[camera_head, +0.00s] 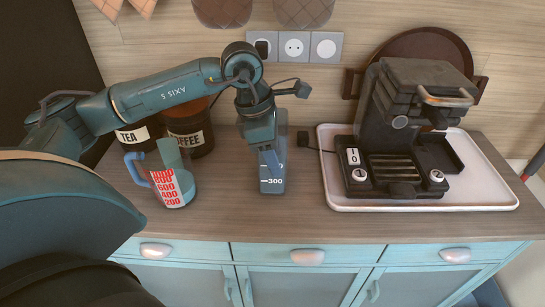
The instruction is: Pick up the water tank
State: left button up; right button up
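The water tank (272,184) appears to be the narrow, clear, blue-tinted container with white level marks, one reading 300. It stands upright on the counter, left of the coffee machine (405,125). My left gripper (270,158) points down at the tank and covers much of its middle and upper part. The finger gap is hidden from this angle, so I cannot tell whether the fingers touch or hold the tank. My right gripper is not in view.
A measuring jug (173,183) with red numbers and a blue handle stands left of the tank. Dark TEA (134,138) and COFFEE (189,137) canisters stand behind it. The machine sits on a pale tray (480,199). The counter's front strip (260,224) is clear.

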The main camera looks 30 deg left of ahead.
pick_arm(q)
grip_shut()
jog(key=shift+w+r, duration=0.1)
jog(key=shift+r, duration=0.1)
dwell(0.5)
